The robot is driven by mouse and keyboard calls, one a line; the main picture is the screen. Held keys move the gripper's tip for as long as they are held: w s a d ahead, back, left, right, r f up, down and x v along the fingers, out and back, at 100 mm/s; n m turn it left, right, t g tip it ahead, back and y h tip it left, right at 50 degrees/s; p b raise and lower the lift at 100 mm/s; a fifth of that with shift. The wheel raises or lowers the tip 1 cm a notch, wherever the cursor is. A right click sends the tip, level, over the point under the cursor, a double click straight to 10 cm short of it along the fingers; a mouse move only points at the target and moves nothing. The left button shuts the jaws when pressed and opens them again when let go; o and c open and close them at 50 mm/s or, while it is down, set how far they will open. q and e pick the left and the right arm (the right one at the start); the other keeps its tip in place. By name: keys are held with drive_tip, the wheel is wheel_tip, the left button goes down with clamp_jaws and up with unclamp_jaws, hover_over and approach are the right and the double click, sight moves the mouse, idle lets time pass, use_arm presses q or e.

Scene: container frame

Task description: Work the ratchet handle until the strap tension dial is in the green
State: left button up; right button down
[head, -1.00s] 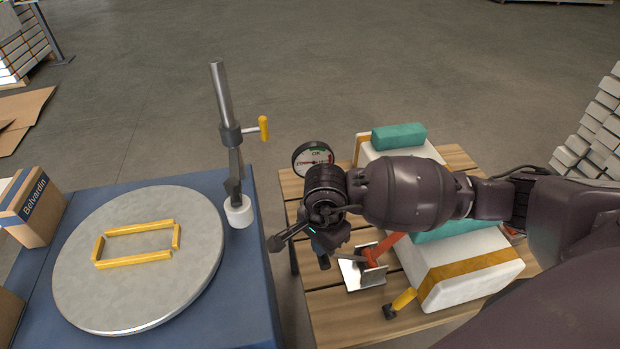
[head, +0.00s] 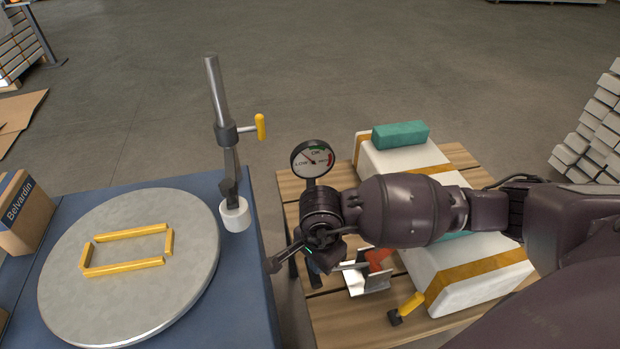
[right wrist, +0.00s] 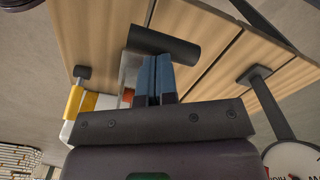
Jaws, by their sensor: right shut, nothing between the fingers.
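The strap tension dial (head: 312,158) stands on a short post in the head view. Its needle looks to point up and left, on the LOW side of the green band. The metal ratchet (head: 367,284) sits on the wooden slats with a red part (head: 378,259). In the right wrist view a black cylindrical handle grip (right wrist: 165,44) lies just beyond the fingertips. My right gripper (right wrist: 157,78) is shut and empty, close to that grip; contact cannot be told. In the head view my right gripper (head: 314,266) is left of the ratchet. My left gripper is not in view.
A white package (head: 468,268) with an orange strap lies right of the ratchet, beside a yellow-handled piece (head: 411,302). Left is a blue table (head: 190,318) with a round grey plate (head: 130,300) and an upright pole (head: 222,95).

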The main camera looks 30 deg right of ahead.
wheel_tip(320, 180, up, 3)
drive_tip(key=shift+r+p, duration=0.1)
drive_tip(key=shift+p, duration=0.6)
wheel_tip(320, 180, up, 2)
drive_tip(key=shift+r+p, duration=0.1)
drive_tip(key=shift+p, duration=0.55)
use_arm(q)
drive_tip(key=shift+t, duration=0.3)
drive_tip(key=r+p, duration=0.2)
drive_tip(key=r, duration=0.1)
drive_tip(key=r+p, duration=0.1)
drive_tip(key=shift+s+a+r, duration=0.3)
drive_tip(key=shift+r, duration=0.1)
use_arm(e)
wheel_tip(320, 180, up, 7)
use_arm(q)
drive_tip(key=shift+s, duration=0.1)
